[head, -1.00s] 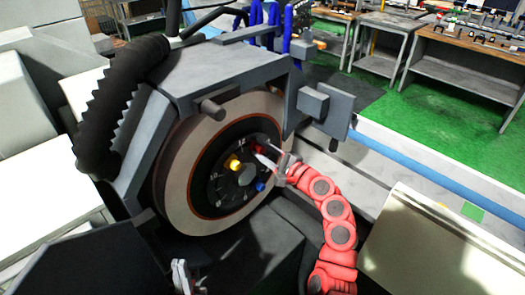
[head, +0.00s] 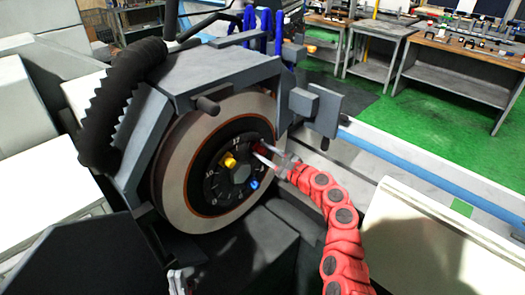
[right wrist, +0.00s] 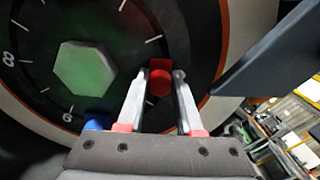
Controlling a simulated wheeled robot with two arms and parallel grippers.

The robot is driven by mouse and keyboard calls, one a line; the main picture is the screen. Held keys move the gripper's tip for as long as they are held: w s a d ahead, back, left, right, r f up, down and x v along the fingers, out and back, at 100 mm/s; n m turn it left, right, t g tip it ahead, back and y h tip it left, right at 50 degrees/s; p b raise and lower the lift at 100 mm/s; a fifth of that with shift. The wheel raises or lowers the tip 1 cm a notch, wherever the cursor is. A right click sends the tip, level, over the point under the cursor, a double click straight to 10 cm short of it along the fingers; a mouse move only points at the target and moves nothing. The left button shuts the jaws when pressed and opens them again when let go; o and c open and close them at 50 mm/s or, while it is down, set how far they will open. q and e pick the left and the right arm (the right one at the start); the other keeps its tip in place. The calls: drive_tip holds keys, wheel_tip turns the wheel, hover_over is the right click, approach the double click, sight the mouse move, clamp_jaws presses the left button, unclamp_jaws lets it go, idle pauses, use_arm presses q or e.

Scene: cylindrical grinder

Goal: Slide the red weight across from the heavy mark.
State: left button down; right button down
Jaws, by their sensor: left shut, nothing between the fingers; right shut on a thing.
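The grinding wheel (head: 178,190) has a dark round hub with a numbered dial and a hexagonal centre (right wrist: 85,68). The red weight (right wrist: 160,82) is on the dial's right side, between the two fingers of my right gripper (right wrist: 160,88), which is shut on it. In the head view my right gripper (head: 262,154) reaches the dial from the right and partly hides the red weight. A yellow weight (head: 228,160) is at the dial's upper left, a blue weight (head: 254,184) at its lower right. My left gripper (head: 178,281) is shut and empty at the bottom edge, partly cut off.
The grey wheel guard (head: 205,75) and a black ribbed hose (head: 115,110) surround the wheel. A grey block (head: 318,105) juts out right of the dial, close above my right arm. A pale panel (head: 430,245) lies at lower right.

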drive_tip(key=shift+f, duration=0.3)
drive_tip(key=c, duration=0.6)
unclamp_jaws()
drive_tip(key=shift+w, duration=0.1)
drive_tip(key=shift+r, duration=0.1)
drive_tip(key=shift+d, duration=0.15)
drive_tip(key=shift+s+d+r+p, duration=0.15)
drive_tip(key=shift+s+d+p, duration=0.05)
drive_tip(key=shift+p, duration=0.2)
drive_tip(key=p+v, duration=0.5)
drive_tip(key=v, duration=1.1)
drive_tip(key=shift+s+d, duration=0.2)
drive_tip(key=shift+s, duration=0.15)
